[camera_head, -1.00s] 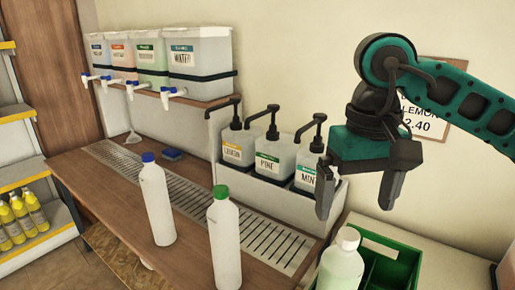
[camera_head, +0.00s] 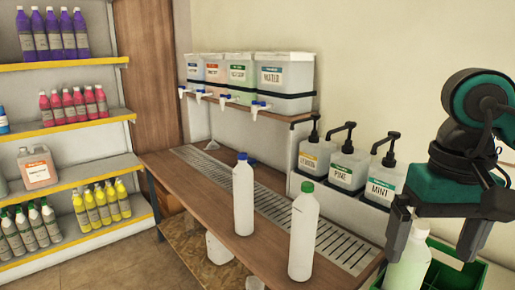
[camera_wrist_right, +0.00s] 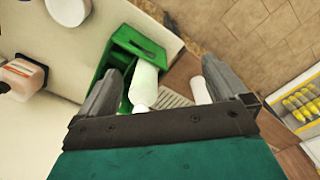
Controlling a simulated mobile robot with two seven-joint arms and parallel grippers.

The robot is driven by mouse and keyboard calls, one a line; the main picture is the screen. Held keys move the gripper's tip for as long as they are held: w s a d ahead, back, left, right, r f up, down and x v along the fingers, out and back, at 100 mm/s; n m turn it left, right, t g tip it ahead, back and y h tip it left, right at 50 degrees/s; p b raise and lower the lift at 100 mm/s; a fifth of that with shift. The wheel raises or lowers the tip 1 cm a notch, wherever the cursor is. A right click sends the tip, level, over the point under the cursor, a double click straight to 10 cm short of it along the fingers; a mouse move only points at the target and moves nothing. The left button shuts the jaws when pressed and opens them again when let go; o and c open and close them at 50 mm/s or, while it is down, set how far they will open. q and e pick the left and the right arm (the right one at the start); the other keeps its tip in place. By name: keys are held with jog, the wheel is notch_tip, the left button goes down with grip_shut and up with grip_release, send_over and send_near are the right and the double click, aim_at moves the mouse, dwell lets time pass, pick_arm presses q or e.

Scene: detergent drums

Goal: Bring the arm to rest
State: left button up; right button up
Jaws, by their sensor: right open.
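My right gripper (camera_head: 432,255) is at the right of the head view, open and pointing down. Its fingers appear in front of and around the upper part of a pale bottle (camera_head: 408,272) at the green crate (camera_head: 468,276); I cannot tell whether they touch it. In the right wrist view the two fingers (camera_wrist_right: 160,68) are spread apart, with a white bottle (camera_wrist_right: 145,82) and the green crate (camera_wrist_right: 124,45) visible beyond them. Nothing is visibly clamped. My left gripper is in neither view.
A blue-capped bottle (camera_head: 243,200) and a green-capped bottle (camera_head: 304,235) stand on the wooden counter (camera_head: 205,198). Pump dispensers (camera_head: 348,172) and tap tanks (camera_head: 279,84) line the wall. A stocked shelf (camera_head: 75,160) is at left. Floor before it is clear.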

jog(key=s+a+f+m+g+y, duration=0.25)
jog(key=a+y, duration=0.25)
jog(key=a, duration=0.4)
jog(key=s+a+f+m+g+y, duration=0.1)
jog(key=s+a+m+g+y, duration=0.3)
jog(key=a, duration=0.5)
jog(key=w+a+r+m+t+y, duration=0.2)
jog(key=w+m+t+y, duration=0.1)
jog(key=m+y, duration=0.5)
jog(key=w+a+r+m+t+y, duration=0.1)
jog(key=w+a+m+t+y, duration=0.25)
jog(key=m+y, duration=0.45)
jog(key=w+d+f+m+t+h, duration=0.2)
jog(key=d+f+m+t+h, duration=0.3)
jog(key=m, duration=0.6)
jog(key=w+d+f+m+t+h, duration=0.2)
jog(key=f+m+t+h, duration=0.45)
jog(key=m, duration=0.55)
jog(key=w+d+f+m+t+h, duration=0.2)
jog(key=d+f+m+t+h, duration=0.35)
jog(key=m, duration=0.55)
jog(key=s+d+f+m+g+h, duration=0.2)
jog(key=s+f+m, duration=0.4)
jog(key=f, duration=0.4)
jog(key=s+d+f+m+g+h, duration=0.3)
jog(key=s+f+m, duration=0.3)
jog(key=f, duration=0.4)
jog(key=shift+s+d+f+g+h, duration=0.2)
jog(key=shift+s+f+g+h, duration=0.1)
jog(key=shift+g+h, duration=0.25)
